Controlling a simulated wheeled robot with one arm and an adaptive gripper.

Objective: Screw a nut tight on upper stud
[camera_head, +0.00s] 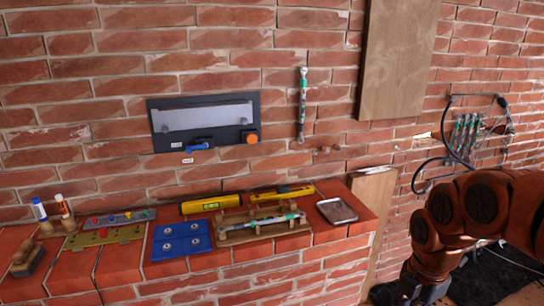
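No stud or nut can be made out for certain. A blue mat (181,252) on the brick ledge holds several small pale round pieces, too small to tell whether they are nuts. A slim grey-and-green rod (302,105) hangs upright on the brick wall. Small brownish bits (325,150) sit on the wall below and right of it. My orange-brown arm enters from the right edge, well away from the ledge pieces. A dark part at its lower end is cut off by the bottom edge, so my gripper's fingers cannot be made out.
A dark wall panel (155,139) carries a grey plate and an orange knob (250,137). On the ledge are a yellow level (205,204), a wooden rack (232,239) with another rod, a metal tray (337,211) and markers (40,210). Black cables (450,150) hang at right.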

